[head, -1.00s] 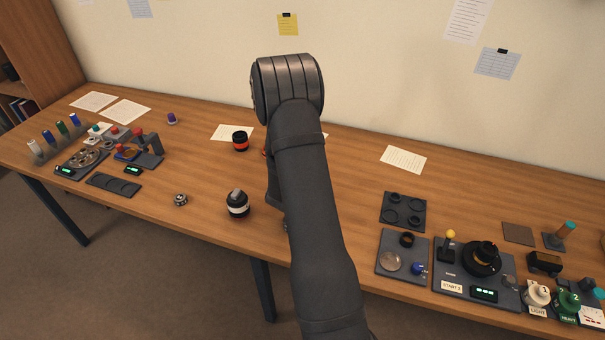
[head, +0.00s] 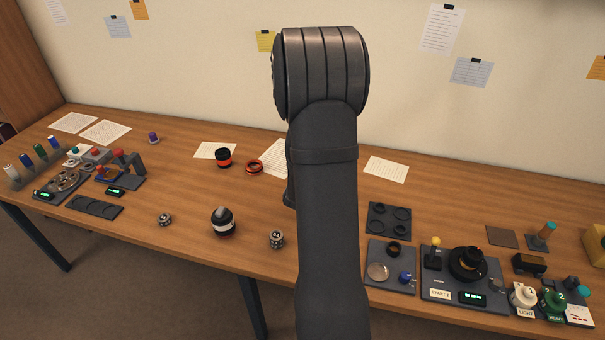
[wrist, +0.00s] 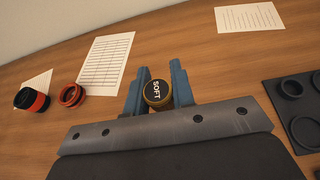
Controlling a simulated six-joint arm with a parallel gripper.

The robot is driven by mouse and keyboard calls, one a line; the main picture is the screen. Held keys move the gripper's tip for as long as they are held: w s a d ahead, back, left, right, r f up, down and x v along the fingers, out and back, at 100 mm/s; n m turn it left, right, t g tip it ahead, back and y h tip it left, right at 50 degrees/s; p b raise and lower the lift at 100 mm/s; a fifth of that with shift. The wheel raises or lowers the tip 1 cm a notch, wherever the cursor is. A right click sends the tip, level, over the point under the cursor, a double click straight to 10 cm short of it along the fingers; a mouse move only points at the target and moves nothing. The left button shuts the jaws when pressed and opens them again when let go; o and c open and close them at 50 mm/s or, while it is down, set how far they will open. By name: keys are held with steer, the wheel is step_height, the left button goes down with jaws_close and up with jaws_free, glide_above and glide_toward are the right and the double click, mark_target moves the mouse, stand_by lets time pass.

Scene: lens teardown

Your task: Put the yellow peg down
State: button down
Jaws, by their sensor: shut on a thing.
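My gripper (wrist: 158,88) is shut on a round piece with a yellow-brown rim and a black top marked SOFT, which I take to be the yellow peg (wrist: 157,93). It sits between the two blue-grey fingers in the wrist view, seen from its labelled end. Bare wooden table (wrist: 190,60) shows beyond it. I cannot tell how high the peg is above the table. In the head view my arm hides both the gripper and the peg.
A black-and-red cylinder (wrist: 31,99) and an orange-red ring (wrist: 71,95) lie to the left. Paper sheets (wrist: 105,62) (wrist: 249,17) lie beyond. A dark tray with round recesses (head: 389,222) is at the right, with a control panel (head: 462,278) nearer the front edge.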

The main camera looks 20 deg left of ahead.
steer(key=w+a+n+y, duration=0.1)
steer(key=w+a, duration=0.7)
steer(key=a, duration=0.5)
steer(key=n+g+y, duration=0.1)
steer(key=n+y, duration=0.3)
glide_above(187, 162)
steer(key=f, duration=0.5)
steer(key=shift+d+f, duration=0.25)
steer(key=shift+d, duration=0.15)
steer(key=shift+s+a+f, duration=0.1)
steer(key=shift+a+f, duration=0.2)
steer(key=shift+f, duration=1.85)
